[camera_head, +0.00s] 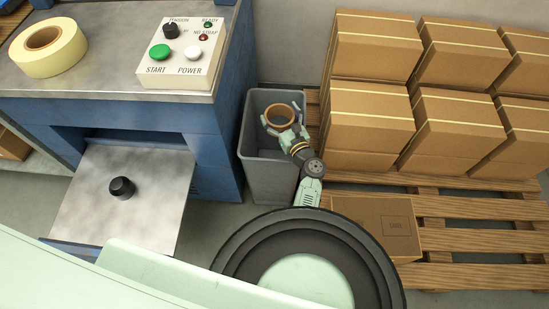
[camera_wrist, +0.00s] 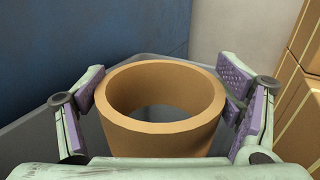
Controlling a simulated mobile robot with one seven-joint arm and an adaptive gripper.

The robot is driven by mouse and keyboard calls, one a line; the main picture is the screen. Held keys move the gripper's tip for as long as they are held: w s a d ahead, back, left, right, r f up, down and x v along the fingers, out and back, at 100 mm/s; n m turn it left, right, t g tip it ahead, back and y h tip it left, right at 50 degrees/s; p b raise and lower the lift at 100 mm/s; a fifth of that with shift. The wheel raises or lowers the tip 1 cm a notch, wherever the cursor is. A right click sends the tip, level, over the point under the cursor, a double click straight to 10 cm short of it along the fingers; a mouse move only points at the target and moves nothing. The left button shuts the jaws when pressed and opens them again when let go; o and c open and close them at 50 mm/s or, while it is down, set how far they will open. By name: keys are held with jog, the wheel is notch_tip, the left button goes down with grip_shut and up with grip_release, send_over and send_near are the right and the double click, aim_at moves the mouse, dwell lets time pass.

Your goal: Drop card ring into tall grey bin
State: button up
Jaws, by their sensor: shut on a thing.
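The card ring (camera_head: 281,123) is a tan cardboard hoop, held over the open mouth of the tall grey bin (camera_head: 270,183). My gripper (camera_head: 281,115) is shut on the ring, with one finger on each side of its outer wall. In the wrist view the ring (camera_wrist: 160,140) sits between the purple-padded fingers of my gripper (camera_wrist: 160,105), its opening facing up and tilted a little. The grey bin wall (camera_wrist: 32,142) shows behind and below it. The bin's floor is hidden in the head view.
A blue machine (camera_head: 215,140) stands close on the bin's left, with a control box (camera_head: 183,75) and a yellow tape roll (camera_head: 48,48) on top. Stacked cartons (camera_head: 370,90) on a wooden pallet (camera_head: 470,205) stand to the right. A single carton (camera_head: 375,225) lies nearer.

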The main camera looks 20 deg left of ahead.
jog(key=shift+f, duration=0.1)
jog(key=o, duration=1.1)
notch_tip(320, 180, up, 10)
dwell(0.4)
